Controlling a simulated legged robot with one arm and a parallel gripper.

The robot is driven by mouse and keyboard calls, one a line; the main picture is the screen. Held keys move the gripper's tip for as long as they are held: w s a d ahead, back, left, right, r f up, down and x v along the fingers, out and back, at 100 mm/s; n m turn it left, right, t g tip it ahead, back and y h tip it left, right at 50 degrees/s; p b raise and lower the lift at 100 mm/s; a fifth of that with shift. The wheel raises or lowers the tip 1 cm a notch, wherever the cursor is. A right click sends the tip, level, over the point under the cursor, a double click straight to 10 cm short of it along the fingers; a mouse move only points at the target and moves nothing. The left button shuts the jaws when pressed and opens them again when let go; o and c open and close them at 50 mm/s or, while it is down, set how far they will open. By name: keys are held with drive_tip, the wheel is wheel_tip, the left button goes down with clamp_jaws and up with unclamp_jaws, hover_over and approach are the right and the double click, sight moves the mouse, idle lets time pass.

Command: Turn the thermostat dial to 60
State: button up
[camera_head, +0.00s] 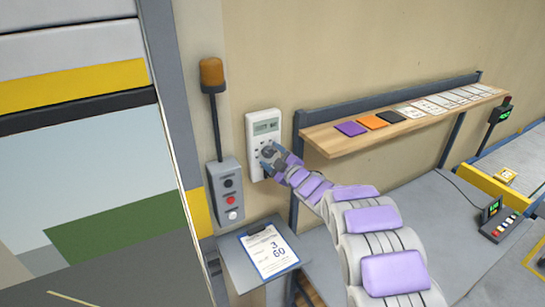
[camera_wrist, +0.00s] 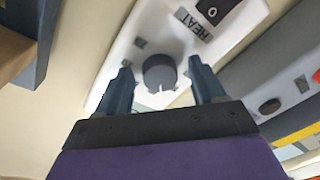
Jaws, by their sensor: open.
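The white thermostat (camera_head: 264,126) is fixed to the beige wall, with a small display (camera_head: 266,127) in its upper part. Its dark grey round dial (camera_wrist: 159,73) shows in the wrist view, with a notch at its lower edge. The word HEAT is printed beside it, upside down in this view. My gripper (camera_wrist: 160,84) is open, with one finger on each side of the dial and visible gaps to it. In the head view my gripper (camera_head: 271,158) is at the thermostat's lower part and covers some of the dial. The display digits are too small to read.
A grey button box (camera_head: 227,192) with an orange lamp (camera_head: 212,75) is left of the thermostat. A wooden shelf (camera_head: 405,122) with coloured pads and cards is to the right. Below, a clipboard (camera_head: 269,249) showing 3 and 60 lies on a grey stand.

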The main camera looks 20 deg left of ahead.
drive_tip(key=c, duration=1)
drive_tip(key=shift+f+m+p, duration=0.2)
drive_tip(key=shift+m+p, duration=0.65)
drive_tip(key=shift+m, duration=0.55)
drive_tip(key=shift+c, duration=0.2)
drive_tip(key=o, duration=1)
drive_tip(key=shift+o, duration=0.2)
drive_tip(key=shift+r, duration=0.1)
drive_tip(key=b+v, duration=0.2)
drive_tip(key=v, duration=1.5)
drive_tip(key=shift+f, duration=0.25)
drive_tip(key=shift+d, duration=0.1)
